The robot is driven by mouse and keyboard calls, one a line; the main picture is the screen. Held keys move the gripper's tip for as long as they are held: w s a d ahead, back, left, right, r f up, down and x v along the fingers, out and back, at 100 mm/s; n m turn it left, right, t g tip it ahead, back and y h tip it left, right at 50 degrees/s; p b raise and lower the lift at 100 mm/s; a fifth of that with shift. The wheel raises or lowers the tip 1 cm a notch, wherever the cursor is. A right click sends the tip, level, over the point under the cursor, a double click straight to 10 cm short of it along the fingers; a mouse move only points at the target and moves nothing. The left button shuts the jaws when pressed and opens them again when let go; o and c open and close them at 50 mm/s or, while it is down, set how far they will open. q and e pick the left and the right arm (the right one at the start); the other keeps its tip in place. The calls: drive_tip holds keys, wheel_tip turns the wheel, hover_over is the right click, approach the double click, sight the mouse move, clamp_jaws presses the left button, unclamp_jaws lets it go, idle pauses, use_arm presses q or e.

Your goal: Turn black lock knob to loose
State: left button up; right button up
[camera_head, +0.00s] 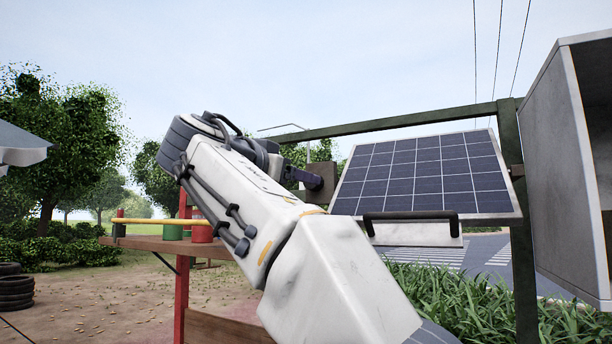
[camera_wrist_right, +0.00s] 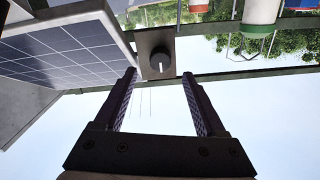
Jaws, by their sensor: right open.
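The black lock knob (camera_wrist_right: 158,60) is round and dark with a small white mark. It sits on a dark grey-brown plate (camera_wrist_right: 144,42) on the frame, beside the solar panel. My right gripper (camera_wrist_right: 159,77) is open, its two fingers pointing at the knob with the knob lying between the lines of the fingertips. I see no clear contact. In the head view my right gripper (camera_head: 308,178) is at the plate (camera_head: 325,178) left of the panel, and the knob is hidden there. My left gripper is not in view.
The tilted solar panel (camera_head: 425,175) with a black handle (camera_head: 411,215) is close to the right of my gripper. A green frame bar (camera_head: 400,122) runs above it, and a grey open box (camera_head: 565,165) stands far right. A wooden shelf (camera_head: 150,243) with cans is at left.

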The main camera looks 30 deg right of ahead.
drive_tip(key=p+x, duration=0.1)
drive_tip(key=x, duration=0.4)
drive_tip(key=shift+w+d+p, duration=0.15)
drive_tip(key=shift+d+p, duration=0.05)
drive_tip(key=shift+p, duration=0.1)
clamp_jaws()
